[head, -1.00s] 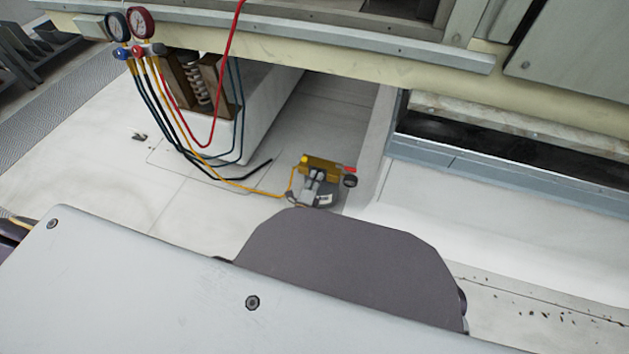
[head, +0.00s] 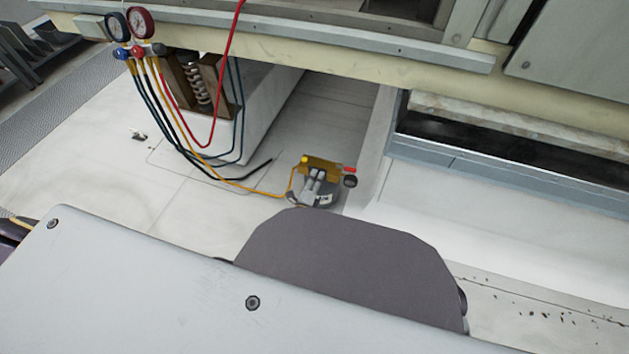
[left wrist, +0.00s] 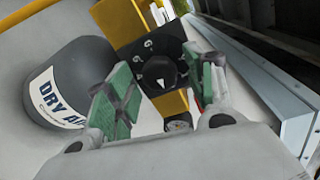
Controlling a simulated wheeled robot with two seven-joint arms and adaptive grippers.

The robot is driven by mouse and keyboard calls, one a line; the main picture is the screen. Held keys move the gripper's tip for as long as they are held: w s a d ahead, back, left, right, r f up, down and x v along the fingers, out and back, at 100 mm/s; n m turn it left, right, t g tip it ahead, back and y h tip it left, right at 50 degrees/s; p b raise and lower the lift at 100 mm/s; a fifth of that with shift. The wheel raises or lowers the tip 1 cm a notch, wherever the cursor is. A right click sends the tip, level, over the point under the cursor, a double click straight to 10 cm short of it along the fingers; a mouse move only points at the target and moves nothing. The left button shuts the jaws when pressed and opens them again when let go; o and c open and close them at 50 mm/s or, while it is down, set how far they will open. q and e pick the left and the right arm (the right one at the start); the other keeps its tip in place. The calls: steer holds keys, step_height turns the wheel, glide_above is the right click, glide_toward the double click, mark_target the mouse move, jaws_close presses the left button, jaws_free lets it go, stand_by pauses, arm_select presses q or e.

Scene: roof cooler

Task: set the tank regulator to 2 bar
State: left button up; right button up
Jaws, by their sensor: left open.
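The tank regulator's black round knob (left wrist: 157,73) sits on a dark dial plate (left wrist: 143,47) on a yellow bracket in the left wrist view. Its white pointer aims toward the bottom of that view; the scale marks are too small to read surely. A dark tank (left wrist: 68,85) labelled "DRY AIR" is to the left of it. My left gripper (left wrist: 165,82) is open, its green-padded fingers on either side of the knob; contact cannot be told. My right gripper is not in view.
A gauge manifold (head: 138,50) with coloured hoses hangs at the upper left. A yellow hose (head: 235,185) runs to the tank. A blue-grey ledge (head: 490,165) lies to the right. Open pale floor (head: 100,170) lies on the left. My own arm covers the foreground.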

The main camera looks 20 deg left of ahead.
arm_select(q)
steer(key=shift+a+n, duration=0.1)
steer(key=shift+n, duration=0.3)
